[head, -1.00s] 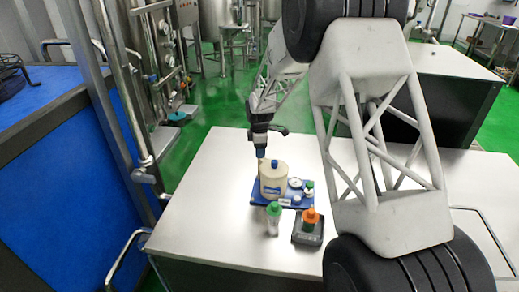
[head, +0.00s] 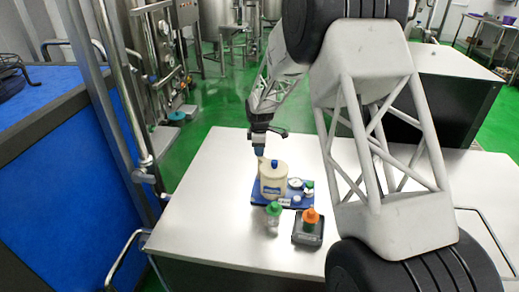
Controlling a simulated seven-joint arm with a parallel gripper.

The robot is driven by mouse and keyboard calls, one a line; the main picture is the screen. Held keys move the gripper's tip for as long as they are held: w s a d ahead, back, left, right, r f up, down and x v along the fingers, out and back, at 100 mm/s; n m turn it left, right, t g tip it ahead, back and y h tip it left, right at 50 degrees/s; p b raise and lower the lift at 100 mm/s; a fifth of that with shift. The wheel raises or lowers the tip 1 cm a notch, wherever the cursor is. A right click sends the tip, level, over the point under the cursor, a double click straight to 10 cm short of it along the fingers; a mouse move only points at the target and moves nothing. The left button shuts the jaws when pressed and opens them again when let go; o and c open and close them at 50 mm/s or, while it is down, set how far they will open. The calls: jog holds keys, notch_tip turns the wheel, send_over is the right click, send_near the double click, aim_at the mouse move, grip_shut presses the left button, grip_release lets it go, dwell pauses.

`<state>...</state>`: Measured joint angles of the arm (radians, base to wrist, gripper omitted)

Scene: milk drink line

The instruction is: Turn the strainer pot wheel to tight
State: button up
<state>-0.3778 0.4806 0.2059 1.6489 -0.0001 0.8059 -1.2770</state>
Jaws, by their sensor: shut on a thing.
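The strainer pot (head: 272,184) is a cream cylinder with a blue knob (head: 274,163) on its lid. It stands upright on a blue base plate (head: 262,203) on the steel table. My gripper (head: 260,156) points down at the pot's upper back-left edge, to the left of the blue knob. It is shut on a small part there, which I take for the pot's wheel. The fingers and the pot's edge hide most of that part, so its angle does not show.
A round white gauge (head: 296,183) and small white fittings share the base plate. A clear bottle with a green cap (head: 273,209) and an orange-topped item on a dark scale (head: 309,232) stand in front. The steel table (head: 205,215) is clear to the left.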

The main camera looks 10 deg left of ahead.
jog(key=m, duration=1)
jog(key=shift+w+m, duration=0.1)
jog(key=shift+m, duration=0.3)
jog(key=m, duration=1.1)
jog(key=shift+d, duration=0.15)
jog(key=o, duration=0.9)
jog(key=shift+o, duration=0.2)
jog(key=shift+r, duration=0.1)
